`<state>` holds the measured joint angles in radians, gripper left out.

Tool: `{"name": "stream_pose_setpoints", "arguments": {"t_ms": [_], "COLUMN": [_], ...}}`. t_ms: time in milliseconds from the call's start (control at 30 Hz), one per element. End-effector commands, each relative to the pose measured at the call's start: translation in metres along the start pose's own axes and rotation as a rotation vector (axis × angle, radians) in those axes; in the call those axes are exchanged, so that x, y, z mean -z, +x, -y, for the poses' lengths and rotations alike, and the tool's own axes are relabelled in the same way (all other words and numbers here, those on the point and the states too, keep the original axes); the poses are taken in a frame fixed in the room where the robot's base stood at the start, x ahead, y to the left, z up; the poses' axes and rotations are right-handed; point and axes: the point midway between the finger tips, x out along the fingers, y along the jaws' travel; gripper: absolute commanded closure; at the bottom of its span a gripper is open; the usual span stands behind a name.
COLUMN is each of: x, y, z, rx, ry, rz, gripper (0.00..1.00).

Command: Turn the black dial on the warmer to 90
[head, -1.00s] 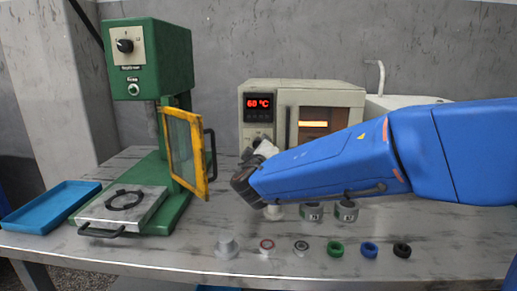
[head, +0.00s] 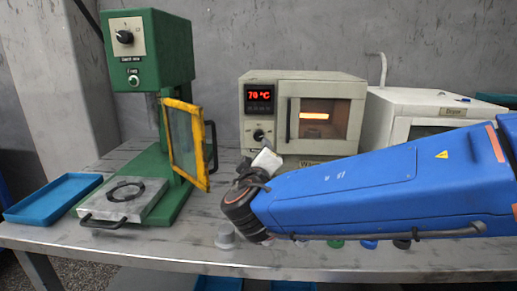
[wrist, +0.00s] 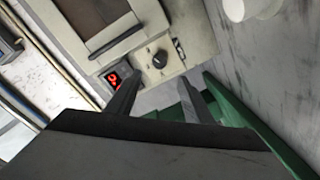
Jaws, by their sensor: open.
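The warmer (head: 268,78) is a beige box at the back middle of the table. Its red display (head: 259,94) reads 70 °C in the head view. The black dial (head: 259,134) sits below the display on the warmer's front left; it also shows in the wrist view (wrist: 159,59), with the warmer tilted there. My gripper (wrist: 160,95) is open and empty, with its two fingers apart. The dial lies beyond the fingertips, apart from them. In the head view the gripper's white part (head: 266,160) shows in front of and below the dial, and the fingers are not clear.
A green press (head: 160,60) with a yellow-framed guard (head: 185,143) stands left of the warmer. A blue tray (head: 50,198) lies at the far left. A white box-shaped machine (head: 420,103) stands right of the warmer. Small rings and a grey part (head: 225,237) lie along the front.

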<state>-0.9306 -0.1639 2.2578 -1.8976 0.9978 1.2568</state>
Motion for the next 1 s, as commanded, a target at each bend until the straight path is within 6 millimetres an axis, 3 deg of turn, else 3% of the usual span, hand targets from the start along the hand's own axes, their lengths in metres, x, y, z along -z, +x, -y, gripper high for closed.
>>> {"name": "stream_pose_setpoints", "arguments": {"t_ms": [200, 400, 1000], "x": [0.001, 0.000, 0.000], "y": [-0.031, -0.045, -0.048], "z": [0.000, 0.000, 0.000], "rx": [0.001, 0.000, 0.000], "ry": [0.000, 0.000, 0.000], "rz": [-0.003, -0.001, 0.000], "gripper": [0.53, 0.53, 0.53]}}
